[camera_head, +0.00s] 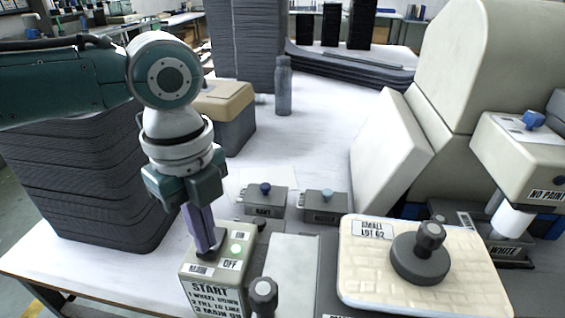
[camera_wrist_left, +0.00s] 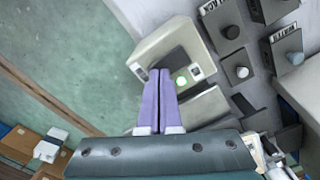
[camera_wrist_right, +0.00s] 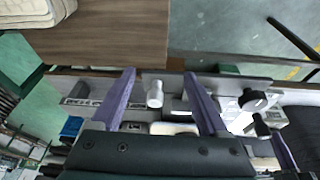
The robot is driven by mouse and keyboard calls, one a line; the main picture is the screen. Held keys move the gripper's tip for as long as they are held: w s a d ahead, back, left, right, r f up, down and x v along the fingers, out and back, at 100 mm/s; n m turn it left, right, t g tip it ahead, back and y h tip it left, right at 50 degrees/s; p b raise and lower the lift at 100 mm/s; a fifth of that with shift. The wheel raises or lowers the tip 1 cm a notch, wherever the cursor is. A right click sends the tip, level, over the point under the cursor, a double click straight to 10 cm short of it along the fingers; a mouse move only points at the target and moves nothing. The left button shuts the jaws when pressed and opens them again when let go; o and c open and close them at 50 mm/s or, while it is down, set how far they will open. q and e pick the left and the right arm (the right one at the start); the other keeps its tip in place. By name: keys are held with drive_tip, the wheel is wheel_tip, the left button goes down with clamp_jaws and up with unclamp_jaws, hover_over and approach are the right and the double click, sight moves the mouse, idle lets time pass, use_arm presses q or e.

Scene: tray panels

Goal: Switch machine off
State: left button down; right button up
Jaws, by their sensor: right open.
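The machine's main switch box (camera_head: 225,262) stands at the front of the table, with MAIN and OFF labels and a START instruction card on its front. A pale green lamp (camera_head: 237,248) is on its top; it looks lit in the left wrist view (camera_wrist_left: 181,80). My left gripper (camera_head: 206,248) points down at the box top, beside the lamp. Its purple fingers are together, with nothing visible between them. The fingertips hide the switch itself, so I cannot tell its position or whether they touch it. My right gripper (camera_wrist_right: 158,74) is open, seen only in its wrist view.
A tray panel (camera_head: 360,285) with a dark knob tool (camera_head: 420,258) lies right of the box. Two small knobbed boxes (camera_head: 265,200) (camera_head: 324,206) stand behind. A dark stack (camera_head: 90,190) is left, a bottle (camera_head: 283,88) farther back.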

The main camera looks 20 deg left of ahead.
use_arm(q)
drive_tip(key=shift+f, duration=0.2)
wheel_tip(320, 180, up, 7)
drive_tip(key=p, duration=0.8)
drive_tip(key=shift+r, duration=0.15)
